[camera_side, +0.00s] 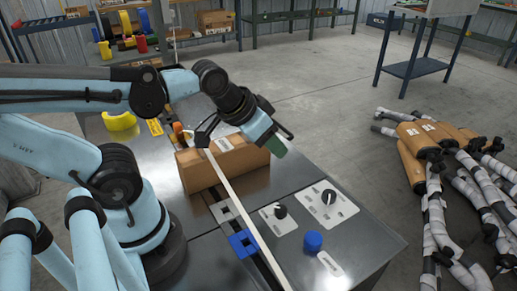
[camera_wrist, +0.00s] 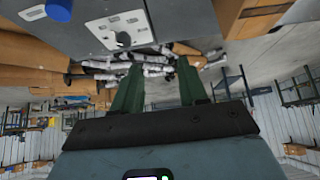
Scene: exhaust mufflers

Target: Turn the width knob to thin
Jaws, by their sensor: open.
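Two dark knobs sit on white label plates on the metal bench top (camera_side: 365,245). One knob (camera_side: 280,211) is on the smaller plate, the other (camera_side: 328,196) on the larger plate to its right. The print is too small to tell which is the width knob or where each points. My gripper (camera_side: 278,147) is above the bench, beyond the knobs and near a brown box, touching neither knob. In the wrist view its green fingers (camera_wrist: 158,80) are apart with nothing between them. A dark knob on a white plate (camera_wrist: 123,38) shows at the top there.
The brown box (camera_side: 228,168) lies on the bench below my gripper. A blue button (camera_side: 313,241) stands near the knobs, and a blue block (camera_side: 243,243) lies by a long pale strip. Wrapped mufflers (camera_side: 435,165) lie on the floor at right. Space above the knobs is clear.

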